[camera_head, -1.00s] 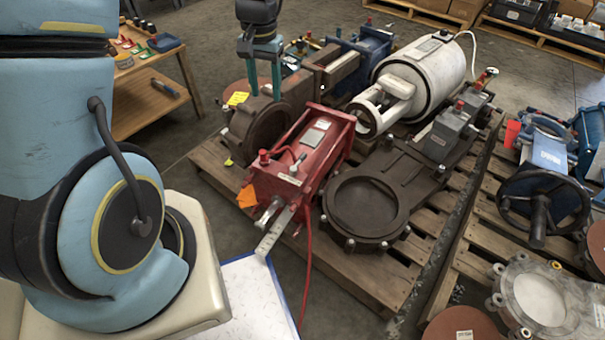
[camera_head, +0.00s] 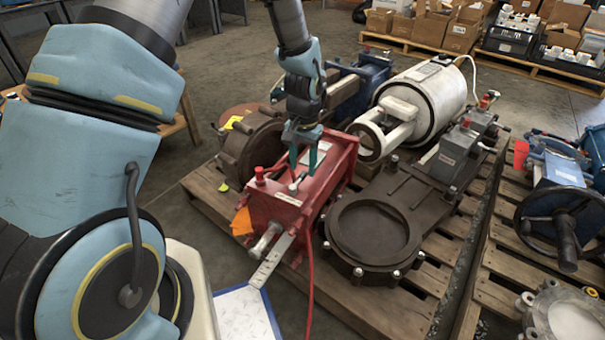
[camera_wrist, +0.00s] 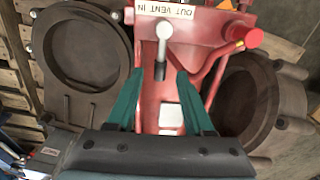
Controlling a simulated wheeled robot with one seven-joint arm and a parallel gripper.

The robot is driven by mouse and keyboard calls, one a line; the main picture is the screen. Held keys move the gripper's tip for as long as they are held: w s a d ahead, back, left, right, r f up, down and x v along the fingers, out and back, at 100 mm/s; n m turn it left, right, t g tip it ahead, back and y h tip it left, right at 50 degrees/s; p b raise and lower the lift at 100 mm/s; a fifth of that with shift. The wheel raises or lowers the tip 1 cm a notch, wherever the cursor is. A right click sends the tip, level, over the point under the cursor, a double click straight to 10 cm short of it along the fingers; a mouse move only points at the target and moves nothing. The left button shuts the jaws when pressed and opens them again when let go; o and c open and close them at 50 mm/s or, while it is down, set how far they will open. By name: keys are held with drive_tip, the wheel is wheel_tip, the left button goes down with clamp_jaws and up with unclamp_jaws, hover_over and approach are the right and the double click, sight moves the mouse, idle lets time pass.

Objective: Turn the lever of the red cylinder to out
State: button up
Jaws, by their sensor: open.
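The red cylinder (camera_head: 318,182) lies on the pallet, with its lever (camera_head: 294,187) on top near the front end. In the wrist view the lever (camera_wrist: 163,42) has a pale round knob and a dark lower part, and roughly lines up with the middle of a small OUT/VENT/IN label (camera_wrist: 165,9). A red cap (camera_wrist: 249,38) sits beside it. My gripper (camera_head: 303,170) is just above the cylinder, its teal fingers pointing down. In the wrist view my gripper (camera_wrist: 160,76) is open, its fingers on either side of the lever's dark end, with gaps; contact is not visible.
A dark round flange valve (camera_head: 368,228) stands close to the right of the cylinder, and a brown round housing (camera_head: 248,150) to its left. A white cylinder (camera_head: 425,95) lies behind. A red hose (camera_head: 310,290) hangs in front.

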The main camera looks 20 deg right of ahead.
drive_tip(key=shift+f, duration=1.1)
clamp_jaws()
idle(0.7)
